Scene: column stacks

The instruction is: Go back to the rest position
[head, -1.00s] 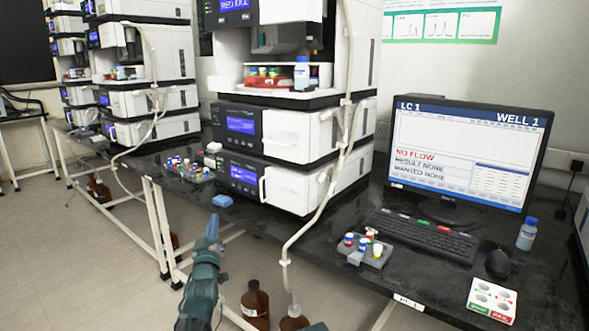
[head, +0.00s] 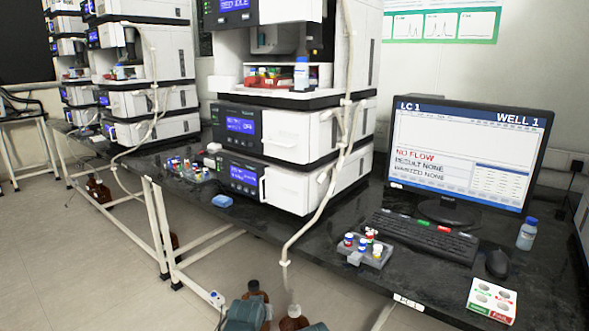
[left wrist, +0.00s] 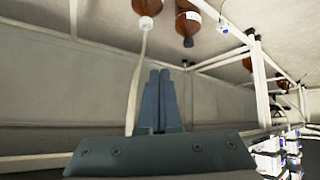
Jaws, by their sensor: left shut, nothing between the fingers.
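My left gripper (left wrist: 159,78) shows in the left wrist view with its two fingers together and nothing between them. It points into the space below the bench, near the white bench legs and brown bottles. In the head view only parts of my arms show at the bottom edge; the left fingers are out of that picture. My right gripper is not in view.
The black bench (head: 330,248) carries a stack of white instruments (head: 285,130), a monitor (head: 470,150), a keyboard (head: 425,235) and a grey vial rack (head: 365,252). Brown bottles (head: 293,318) stand on the floor below. A white tube (head: 318,215) hangs over the bench edge.

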